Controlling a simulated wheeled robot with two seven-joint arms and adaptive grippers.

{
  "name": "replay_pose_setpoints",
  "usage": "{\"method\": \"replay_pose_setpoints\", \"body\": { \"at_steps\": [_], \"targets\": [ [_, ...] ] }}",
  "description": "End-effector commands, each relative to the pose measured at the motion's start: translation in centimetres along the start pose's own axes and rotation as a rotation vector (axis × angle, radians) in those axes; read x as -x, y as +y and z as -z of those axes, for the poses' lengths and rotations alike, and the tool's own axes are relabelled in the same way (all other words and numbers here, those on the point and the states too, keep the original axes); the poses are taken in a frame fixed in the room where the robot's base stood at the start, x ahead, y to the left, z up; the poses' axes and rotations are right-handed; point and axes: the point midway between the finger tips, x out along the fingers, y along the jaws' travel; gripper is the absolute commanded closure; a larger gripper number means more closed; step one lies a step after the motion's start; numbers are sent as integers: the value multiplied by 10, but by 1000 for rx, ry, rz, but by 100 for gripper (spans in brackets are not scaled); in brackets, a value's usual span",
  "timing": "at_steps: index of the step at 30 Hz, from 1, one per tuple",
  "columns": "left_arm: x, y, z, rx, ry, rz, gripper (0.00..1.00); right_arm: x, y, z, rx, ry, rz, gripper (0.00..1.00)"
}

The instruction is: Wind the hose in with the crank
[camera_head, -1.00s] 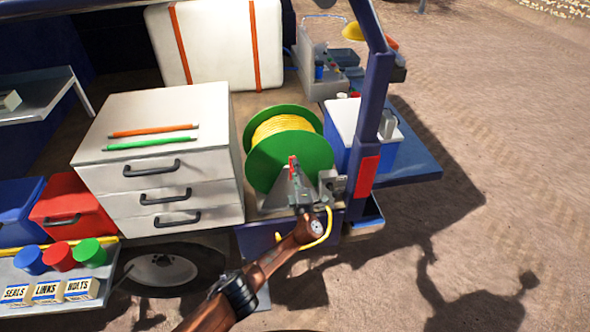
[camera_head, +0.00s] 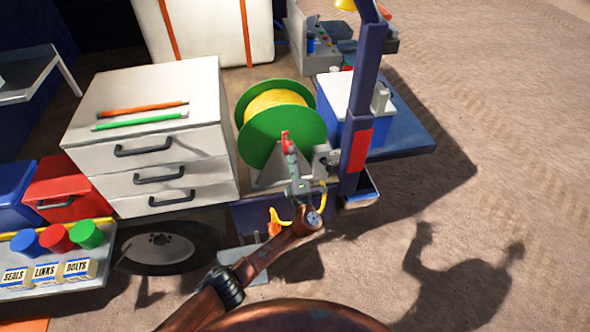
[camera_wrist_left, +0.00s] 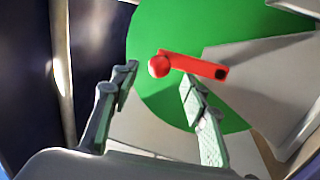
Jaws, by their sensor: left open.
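The hose (camera_head: 275,99) is yellow and lies wound on a green reel (camera_head: 265,136) at the truck bed's edge. Its loose end (camera_head: 278,216) hangs below the bed edge with an orange tip, partly behind my arm. The red crank (camera_head: 286,141) is on the reel's near side. In the left wrist view the crank (camera_wrist_left: 196,65) shows as a red bar with a round knob. My left gripper (camera_head: 290,152) is open at the crank, and in the wrist view its fingers (camera_wrist_left: 158,84) stand apart on either side below the knob. I cannot tell if they touch it. My right gripper is out of view.
A blue post (camera_head: 362,95) with a red patch and a blue-and-white cooler (camera_head: 345,110) stand close on the right. Open sandy ground lies to the right.

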Motion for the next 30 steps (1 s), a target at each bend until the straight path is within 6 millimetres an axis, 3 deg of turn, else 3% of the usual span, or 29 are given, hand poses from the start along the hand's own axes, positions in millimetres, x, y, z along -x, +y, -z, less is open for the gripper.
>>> {"method": "replay_pose_setpoints", "body": {
  "at_steps": [3, 10, 30],
  "targets": [
    [26, -1, 0, 3, -1, 2, 59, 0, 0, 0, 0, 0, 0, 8],
    [52, 0, 0, 0, -1, 0, 59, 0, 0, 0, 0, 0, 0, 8],
    [57, -6, 2, 11, 3, 11, 59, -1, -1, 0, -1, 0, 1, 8]
  ]
}}
